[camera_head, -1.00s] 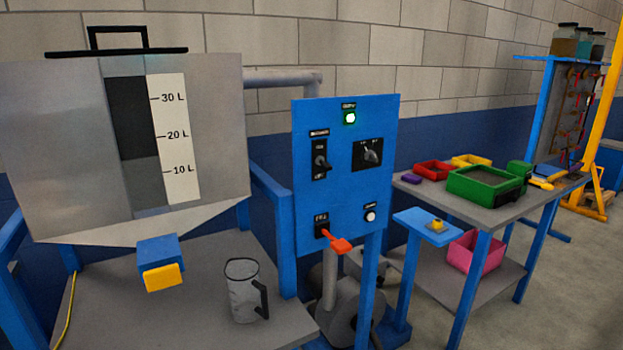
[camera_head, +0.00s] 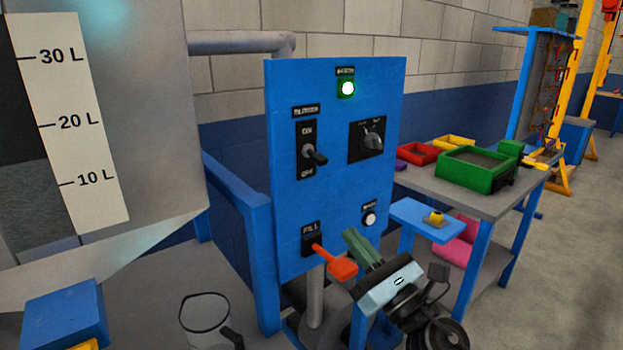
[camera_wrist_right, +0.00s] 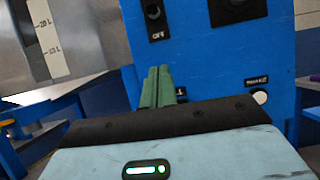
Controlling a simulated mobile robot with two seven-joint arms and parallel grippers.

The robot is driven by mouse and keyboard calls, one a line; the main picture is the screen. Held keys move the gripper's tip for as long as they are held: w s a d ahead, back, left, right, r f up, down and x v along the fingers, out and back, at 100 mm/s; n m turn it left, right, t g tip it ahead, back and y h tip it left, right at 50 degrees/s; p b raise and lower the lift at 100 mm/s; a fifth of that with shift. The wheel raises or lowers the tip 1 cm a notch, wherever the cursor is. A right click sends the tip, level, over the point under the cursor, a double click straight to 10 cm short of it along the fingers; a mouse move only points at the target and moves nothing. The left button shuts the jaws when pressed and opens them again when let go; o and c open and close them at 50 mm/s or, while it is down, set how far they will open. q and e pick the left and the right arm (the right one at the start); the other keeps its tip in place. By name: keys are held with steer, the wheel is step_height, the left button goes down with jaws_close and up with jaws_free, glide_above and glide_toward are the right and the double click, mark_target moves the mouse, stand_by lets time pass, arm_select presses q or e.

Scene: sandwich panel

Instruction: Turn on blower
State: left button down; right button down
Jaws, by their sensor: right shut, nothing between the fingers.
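The blue control panel (camera_head: 285,200) stands upright in the middle of the head view. Its toggle switch (camera_head: 314,156) sits at the upper left between ON and OFF labels, with the lever tilted downward. The label above it is too blurred to read surely. The toggle also shows at the top of the right wrist view (camera_wrist_right: 152,10), above the OFF mark. My right gripper (camera_head: 349,235) is shut and empty, in front of the lower panel, below and right of the toggle. Its green fingers point up toward the panel in the wrist view (camera_wrist_right: 157,72). My left gripper is not in view.
A red fill lever (camera_head: 337,262) sticks out just left of my right fingers. A rotary knob (camera_head: 373,140), a white button (camera_head: 369,219) and a lit green lamp (camera_head: 346,88) are on the panel. A clear jug (camera_head: 203,325) stands at lower left.

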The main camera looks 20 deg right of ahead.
mark_target(316, 157)
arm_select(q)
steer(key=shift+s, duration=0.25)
arm_select(e)
steer(key=shift+s+r, duration=0.15)
steer(key=shift+r, duration=0.05)
